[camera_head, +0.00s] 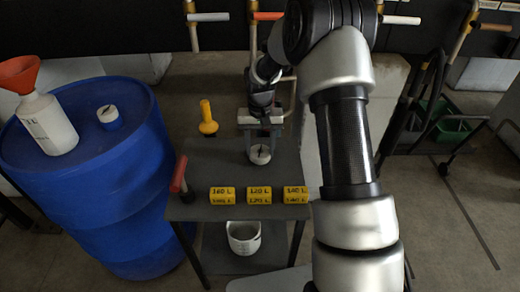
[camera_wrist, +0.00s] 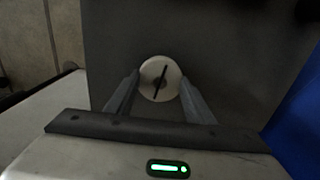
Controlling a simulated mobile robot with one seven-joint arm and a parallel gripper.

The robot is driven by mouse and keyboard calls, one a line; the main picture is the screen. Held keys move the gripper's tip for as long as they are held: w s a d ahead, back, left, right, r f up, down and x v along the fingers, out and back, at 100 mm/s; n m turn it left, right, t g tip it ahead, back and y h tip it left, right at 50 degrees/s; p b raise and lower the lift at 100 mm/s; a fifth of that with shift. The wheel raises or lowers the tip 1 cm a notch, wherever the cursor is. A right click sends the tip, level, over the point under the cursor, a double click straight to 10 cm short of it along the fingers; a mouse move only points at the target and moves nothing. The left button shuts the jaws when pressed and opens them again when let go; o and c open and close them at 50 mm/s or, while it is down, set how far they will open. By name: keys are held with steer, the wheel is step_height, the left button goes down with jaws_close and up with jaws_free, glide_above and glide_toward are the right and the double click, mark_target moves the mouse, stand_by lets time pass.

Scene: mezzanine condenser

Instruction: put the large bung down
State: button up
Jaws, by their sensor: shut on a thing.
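The bung held by my gripper (camera_head: 262,143) is a pale round disc (camera_head: 260,155) with a dark slot across its top. In the wrist view the same bung (camera_wrist: 160,70) sits between my two fingertips (camera_wrist: 160,86), which are shut on its sides. It is over the dark grey table (camera_head: 220,160), behind the yellow blocks. I cannot tell whether its underside touches the tabletop. A similar white-topped plug with a blue side (camera_head: 108,115) stands on the blue drum (camera_head: 120,190).
Yellow labelled blocks (camera_head: 259,195) line the table's front edge. A red-handled tool (camera_head: 179,173) is at its left edge and a yellow funnel-like piece (camera_head: 207,118) at the back left. A white bottle with an orange funnel (camera_head: 46,122) stands on the drum. A white bucket (camera_head: 244,237) is below.

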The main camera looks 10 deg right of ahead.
steer(key=o, duration=1.1)
steer(key=shift+f, duration=0.1)
steer(key=shift+c, duration=0.2)
